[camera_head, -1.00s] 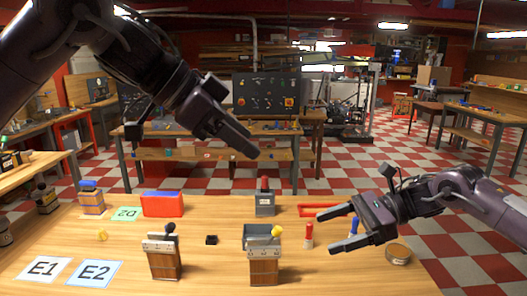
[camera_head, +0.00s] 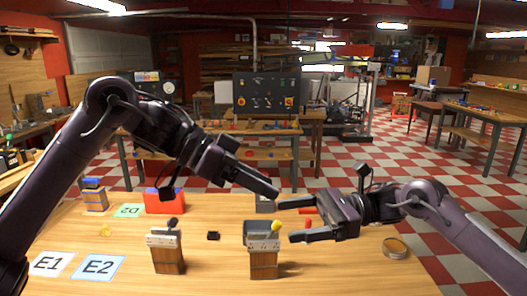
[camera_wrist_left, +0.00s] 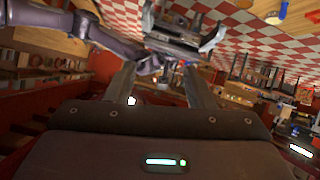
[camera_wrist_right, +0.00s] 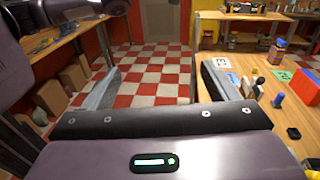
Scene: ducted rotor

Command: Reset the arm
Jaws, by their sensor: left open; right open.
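My left gripper (camera_head: 274,190) reaches in from the left, above the back part of the table. It looks empty, and its two fingers stand apart in the left wrist view (camera_wrist_left: 162,90). My right gripper (camera_head: 288,220) points left over the table's middle, its fingers spread with nothing between them. It also shows open and empty in the right wrist view (camera_wrist_right: 160,92). The two grippers' tips appear close together in the head view; I cannot tell the gap in depth. My right arm also shows in the left wrist view.
On the wooden table (camera_head: 330,275) stand two wooden blocks with levers, one dark (camera_head: 168,255), one yellow-tipped (camera_head: 264,262). Cards E1 (camera_head: 48,264) and E2 (camera_head: 97,267), a red-blue box (camera_head: 160,203), a black piece (camera_head: 212,236) and a round tin (camera_head: 396,248) lie around. The front right is clear.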

